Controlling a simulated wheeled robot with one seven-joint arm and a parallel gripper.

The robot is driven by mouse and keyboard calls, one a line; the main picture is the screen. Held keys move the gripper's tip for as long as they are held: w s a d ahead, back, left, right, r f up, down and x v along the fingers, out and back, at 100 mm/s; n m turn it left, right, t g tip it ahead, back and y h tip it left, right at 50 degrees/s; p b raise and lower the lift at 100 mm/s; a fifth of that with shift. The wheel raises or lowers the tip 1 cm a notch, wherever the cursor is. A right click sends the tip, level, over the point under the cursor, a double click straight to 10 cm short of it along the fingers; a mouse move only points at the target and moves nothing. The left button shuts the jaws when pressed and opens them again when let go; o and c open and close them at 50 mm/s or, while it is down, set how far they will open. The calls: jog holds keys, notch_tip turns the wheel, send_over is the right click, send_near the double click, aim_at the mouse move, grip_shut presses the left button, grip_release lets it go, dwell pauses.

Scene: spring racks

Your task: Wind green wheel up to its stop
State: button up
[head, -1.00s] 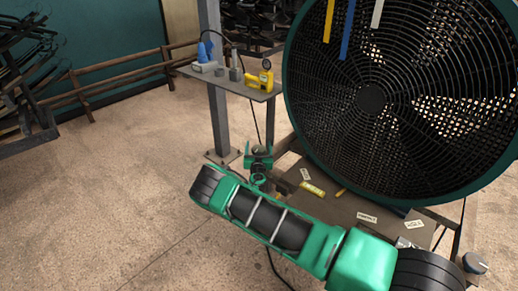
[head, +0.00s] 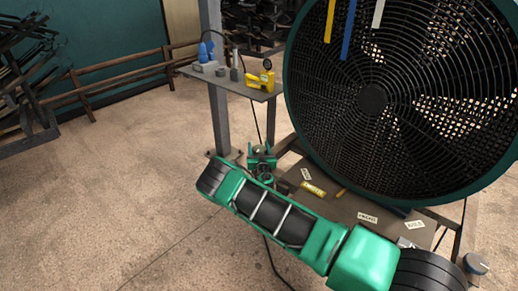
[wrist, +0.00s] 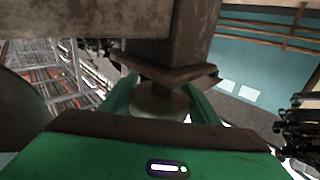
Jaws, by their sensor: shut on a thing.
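My gripper (wrist: 158,100) shows in the wrist view with its two green fingers on either side of a pale, round, wheel-like part (wrist: 157,106). It is shut on this part, which sits on a short stem under a rusty metal plate. The fingers hide its sides, and I cannot clearly make out its green colour or how far it is turned. In the head view my gripper (head: 262,153) is small and partly behind my green and black arm, low beside the big fan's stand. The wheel is not clear there.
A large round caged fan (head: 385,100) fills the right. A grey post carries a small shelf (head: 232,82) with a yellow gauge (head: 261,82) and a blue tool (head: 206,50). A base board (head: 345,205) holds paper labels.

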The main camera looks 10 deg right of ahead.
jog(key=shift+a, duration=0.1)
jog(key=o, duration=1.1)
jog(key=shift+c, duration=0.2)
jog(key=s+a, duration=0.1)
jog(key=s, duration=0.9)
jog(key=shift+s+a, duration=0.15)
jog(key=shift+s, duration=0.1)
